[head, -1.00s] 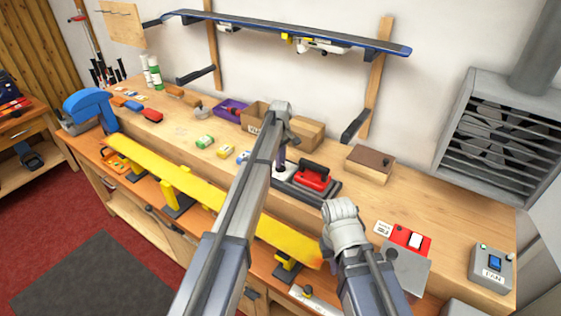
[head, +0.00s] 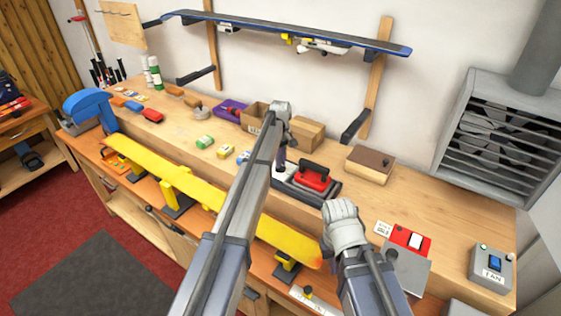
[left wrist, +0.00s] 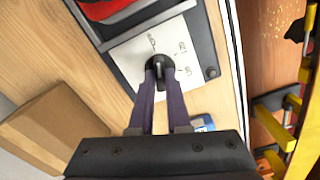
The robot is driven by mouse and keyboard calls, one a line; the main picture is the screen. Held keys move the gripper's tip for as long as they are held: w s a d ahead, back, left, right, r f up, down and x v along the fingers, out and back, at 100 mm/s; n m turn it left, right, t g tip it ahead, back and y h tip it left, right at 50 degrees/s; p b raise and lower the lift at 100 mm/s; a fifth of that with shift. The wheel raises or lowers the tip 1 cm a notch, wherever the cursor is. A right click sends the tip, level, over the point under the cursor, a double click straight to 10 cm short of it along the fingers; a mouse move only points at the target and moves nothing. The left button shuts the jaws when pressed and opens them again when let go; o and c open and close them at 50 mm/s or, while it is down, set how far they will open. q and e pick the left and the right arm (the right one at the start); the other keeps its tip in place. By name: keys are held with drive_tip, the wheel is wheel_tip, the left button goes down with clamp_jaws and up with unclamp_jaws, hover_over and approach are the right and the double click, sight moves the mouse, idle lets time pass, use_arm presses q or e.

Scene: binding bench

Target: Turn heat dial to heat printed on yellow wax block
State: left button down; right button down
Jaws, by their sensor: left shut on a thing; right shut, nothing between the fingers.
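The heat dial (left wrist: 158,68) is a dark round knob on a white marked plate (left wrist: 190,45), whose writing is too small to read. My left gripper (left wrist: 157,80) is shut on the dial, its purple fingers on either side. In the head view this gripper (head: 281,158) points down beside the red iron (head: 315,178) on its dark base. The yellow wax block (head: 225,151) lies on the bench left of my left arm; its print cannot be read. My right arm shows at lower right, but its fingers are hidden.
A green block (head: 205,141) and a blue block (head: 243,157) lie near the yellow one. Cardboard boxes (head: 306,133) stand behind the iron. A red switch box (head: 412,240) and a fan switch (head: 491,266) are at right. A long yellow board (head: 215,198) runs along the front.

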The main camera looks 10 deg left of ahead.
use_arm(q)
drive_tip(key=m, duration=0.5)
drive_tip(key=shift+m, duration=2.4)
drive_tip(key=c, duration=0.9)
unclamp_jaws()
wheel_tip(320, 180, up, 8)
drive_tip(key=p, duration=0.8)
drive_tip(key=shift+f, duration=0.1)
